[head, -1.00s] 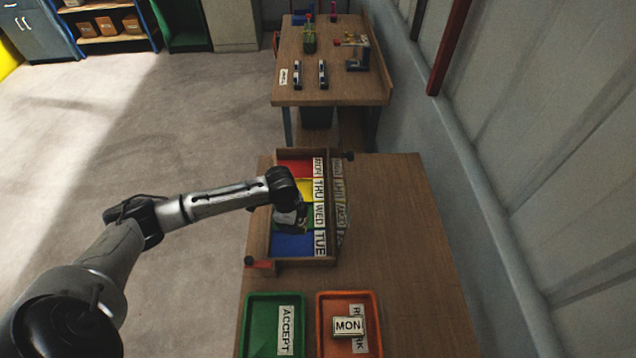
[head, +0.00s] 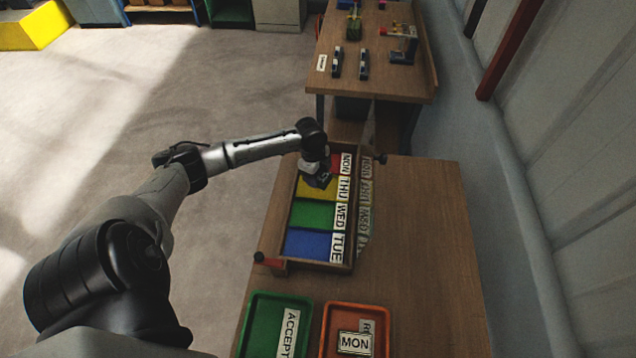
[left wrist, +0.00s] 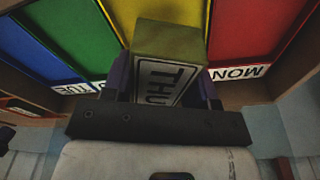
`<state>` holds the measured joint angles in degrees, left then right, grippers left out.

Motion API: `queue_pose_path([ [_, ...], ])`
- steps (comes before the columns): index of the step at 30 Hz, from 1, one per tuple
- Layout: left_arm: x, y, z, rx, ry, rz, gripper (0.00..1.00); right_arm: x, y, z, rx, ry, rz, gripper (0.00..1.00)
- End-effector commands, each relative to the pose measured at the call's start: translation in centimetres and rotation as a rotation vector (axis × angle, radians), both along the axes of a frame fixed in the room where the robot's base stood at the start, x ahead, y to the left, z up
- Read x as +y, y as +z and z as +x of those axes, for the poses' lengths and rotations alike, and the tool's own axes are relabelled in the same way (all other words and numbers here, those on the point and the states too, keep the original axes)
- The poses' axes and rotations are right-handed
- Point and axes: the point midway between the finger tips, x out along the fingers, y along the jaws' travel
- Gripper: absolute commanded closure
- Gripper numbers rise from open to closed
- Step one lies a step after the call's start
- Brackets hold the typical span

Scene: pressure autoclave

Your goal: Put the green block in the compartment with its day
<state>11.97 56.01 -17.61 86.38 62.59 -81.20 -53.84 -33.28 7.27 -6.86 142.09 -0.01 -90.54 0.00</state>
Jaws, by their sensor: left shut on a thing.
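My left gripper (head: 317,180) is over the far part of the sorting box (head: 350,250), around the border of the yellow THU compartment (head: 312,189) and the red MON compartment (head: 337,164). In the left wrist view its fingers are shut on the green block (left wrist: 168,42), which looks olive-green and carries a label reading THU (left wrist: 162,82). The block is hidden behind the gripper in the head view. The green WED compartment (head: 314,215) and the blue TUE compartment (head: 308,245) look empty. My right gripper is not in view.
A green ACCEPT tray (head: 262,328) and an orange tray (head: 333,325) with a MON-labelled piece (head: 354,343) stand at the near edge. The table right of the box is clear. Another table (head: 400,85) with equipment stands behind.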

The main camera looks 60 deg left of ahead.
Motion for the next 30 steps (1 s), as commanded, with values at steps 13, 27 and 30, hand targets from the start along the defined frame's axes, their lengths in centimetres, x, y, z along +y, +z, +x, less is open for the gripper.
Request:
queue_pose_path([
  [13, -0.1, -3.8, 0.0, -0.001, 0.0, -0.002, 0.71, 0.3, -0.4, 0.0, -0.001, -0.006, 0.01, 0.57],
  [27, 0.0, -4.5, 0.0, 0.0, 0.0, 0.001, 0.45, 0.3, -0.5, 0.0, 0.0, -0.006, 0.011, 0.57],
  [30, 0.0, -4.5, 0.0, 0.0, 0.0, 0.001, 0.37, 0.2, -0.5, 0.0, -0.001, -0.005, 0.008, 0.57],
])
